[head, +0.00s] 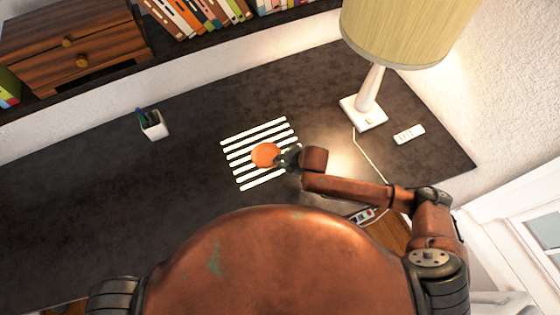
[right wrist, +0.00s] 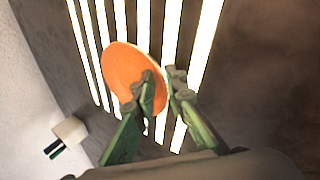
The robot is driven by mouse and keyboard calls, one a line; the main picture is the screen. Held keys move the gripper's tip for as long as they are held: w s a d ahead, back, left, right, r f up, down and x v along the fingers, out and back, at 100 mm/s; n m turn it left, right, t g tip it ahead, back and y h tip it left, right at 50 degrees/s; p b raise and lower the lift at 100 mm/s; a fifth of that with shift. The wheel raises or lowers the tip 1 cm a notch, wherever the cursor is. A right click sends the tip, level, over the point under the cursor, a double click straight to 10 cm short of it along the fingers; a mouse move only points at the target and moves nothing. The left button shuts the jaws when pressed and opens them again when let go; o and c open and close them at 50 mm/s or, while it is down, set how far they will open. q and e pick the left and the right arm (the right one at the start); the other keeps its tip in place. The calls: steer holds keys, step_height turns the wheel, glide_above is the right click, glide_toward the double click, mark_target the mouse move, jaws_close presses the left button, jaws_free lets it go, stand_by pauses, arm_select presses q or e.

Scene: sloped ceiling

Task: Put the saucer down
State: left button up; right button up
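The saucer is a small orange disc (head: 265,154) over the striped mat in the head view. It also shows in the right wrist view (right wrist: 130,75), its face partly covered by one finger. My right gripper (head: 283,158) is at the saucer's right edge. In the right wrist view its two green fingers (right wrist: 163,88) are on either side of the rim, pinching it. I cannot tell whether the saucer touches the mat or hangs just above it. The mat (head: 262,180) has white and dark stripes and lies flat on the dark desk. My left gripper is not in view.
A lamp (head: 365,108) with a yellow shade stands at the desk's right, beside a white remote (head: 409,134). A pen cup (head: 153,125) stands to the left. A shelf with a drawer box (head: 75,40) and books runs along the back. The desk's left part (head: 70,200) is clear.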

steer(key=p+v, duration=0.1)
steer(key=v, duration=1.1)
